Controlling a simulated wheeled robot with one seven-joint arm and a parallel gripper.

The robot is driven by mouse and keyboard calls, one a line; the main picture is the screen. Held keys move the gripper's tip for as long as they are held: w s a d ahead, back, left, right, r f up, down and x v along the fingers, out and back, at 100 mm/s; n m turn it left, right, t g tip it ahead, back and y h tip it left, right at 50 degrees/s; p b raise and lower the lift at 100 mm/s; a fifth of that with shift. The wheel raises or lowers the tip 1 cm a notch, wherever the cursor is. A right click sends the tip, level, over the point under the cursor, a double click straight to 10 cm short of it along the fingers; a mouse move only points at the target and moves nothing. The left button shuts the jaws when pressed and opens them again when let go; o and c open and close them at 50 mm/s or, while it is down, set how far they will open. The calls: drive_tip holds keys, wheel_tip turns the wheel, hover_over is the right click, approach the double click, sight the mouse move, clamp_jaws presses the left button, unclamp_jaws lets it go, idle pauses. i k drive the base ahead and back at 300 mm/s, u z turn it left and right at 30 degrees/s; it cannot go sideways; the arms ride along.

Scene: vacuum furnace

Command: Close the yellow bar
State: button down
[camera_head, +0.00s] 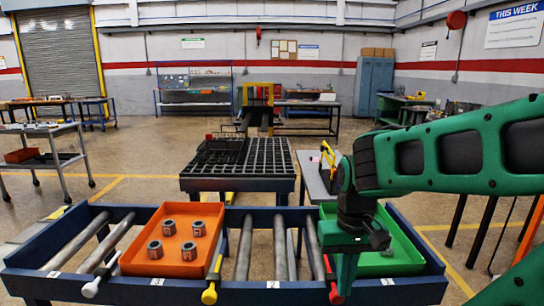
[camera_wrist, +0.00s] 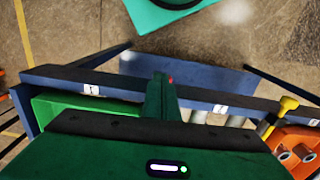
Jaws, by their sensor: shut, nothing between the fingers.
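The yellow bar (camera_head: 210,291) has a round knob end. It sits at the front rail, beside the right front corner of the orange tray, and slants up and back from the knob. In the wrist view its yellow knob end (camera_wrist: 287,104) shows at the right, over the blue rail. My gripper (camera_head: 346,282) is to its right, in front of the green tray and close to the red-knobbed bar. In the wrist view the green fingers (camera_wrist: 160,92) are together with nothing held. My gripper is apart from the yellow bar.
A white-ended bar (camera_head: 94,286) and a red-ended bar (camera_head: 335,293) also stand at the front rail. The orange tray (camera_head: 134,262) holds several metal rings. The green tray (camera_head: 408,262) is partly hidden by my arm. A black grid table (camera_head: 240,170) stands behind.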

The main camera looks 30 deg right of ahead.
sight(322, 148)
drive_tip(key=u, duration=1.95)
drive_tip(key=k, duration=1.1)
drive_tip(key=z, duration=2.35)
drive_tip(key=i, duration=0.5)
drive_tip(key=z, duration=0.1)
